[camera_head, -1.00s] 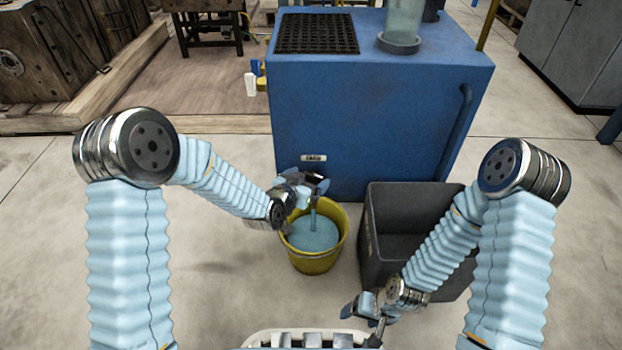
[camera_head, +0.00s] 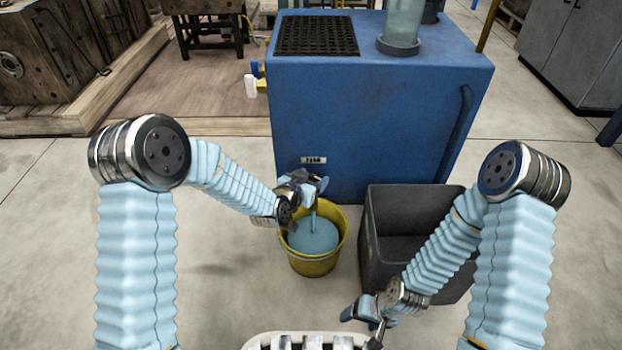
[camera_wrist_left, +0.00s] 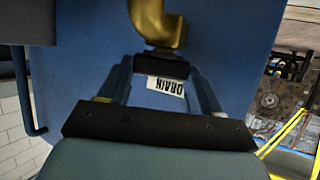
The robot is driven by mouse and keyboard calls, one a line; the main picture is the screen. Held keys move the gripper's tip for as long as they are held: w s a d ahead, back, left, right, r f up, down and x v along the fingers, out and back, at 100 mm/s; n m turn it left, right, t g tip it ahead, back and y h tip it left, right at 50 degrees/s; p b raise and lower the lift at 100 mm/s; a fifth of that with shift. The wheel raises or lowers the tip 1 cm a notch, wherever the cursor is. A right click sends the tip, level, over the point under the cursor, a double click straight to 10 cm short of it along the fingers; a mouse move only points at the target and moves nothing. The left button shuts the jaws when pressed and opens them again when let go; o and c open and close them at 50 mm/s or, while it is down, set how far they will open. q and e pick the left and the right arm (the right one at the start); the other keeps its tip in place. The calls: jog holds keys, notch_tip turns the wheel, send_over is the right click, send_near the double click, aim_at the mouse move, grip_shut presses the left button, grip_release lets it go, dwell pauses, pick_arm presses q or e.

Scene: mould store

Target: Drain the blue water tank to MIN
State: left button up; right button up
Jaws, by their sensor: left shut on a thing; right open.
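The blue water tank (camera_head: 380,115) stands ahead, with a small label (camera_head: 313,160) low on its front. In the left wrist view the label reads DRAIN (camera_wrist_left: 165,86), upside down, beside a brass drain pipe (camera_wrist_left: 158,20). My left gripper (camera_head: 310,184) is shut on a dark valve handle (camera_wrist_left: 161,66) there. A blue stream falls below it into the yellow bucket (camera_head: 314,266), which holds blue water (camera_head: 314,238). A clear tube (camera_head: 404,20) stands on the tank top; no MIN mark is legible. My right gripper (camera_head: 365,313) is open and empty, low in front.
A dark grey open bin (camera_head: 375,255) stands right of the bucket, partly behind my right forearm. A black grate (camera_head: 318,35) lies on the tank top. The floor left of the bucket is clear.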

pick_arm(q)
jog(key=shift+s+d+n+t+y, duration=0.15)
jog(key=shift+n+t+y, duration=0.15)
jog(key=shift+n+y, duration=0.3)
jog(key=shift+w+d+n+t+y, duration=0.15)
jog(key=shift+n+t+y, duration=0.15)
jog(key=shift+n+y, duration=0.3)
jog(key=n+y, duration=0.1)
jog(key=n+y+p, duration=0.1)
jog(key=shift+s+d+r+y, duration=0.1)
jog(key=shift+r+y, duration=0.05)
jog(key=shift+y, duration=0.25)
jog(key=shift+n+y, duration=0.5)
jog(key=shift+n, duration=0.1)
jog(key=o, duration=1.1)
jog(key=shift+c, duration=0.2)
jog(key=p+v, duration=0.2)
jog(key=v, duration=1.1)
jog(key=shift+s, duration=0.45)
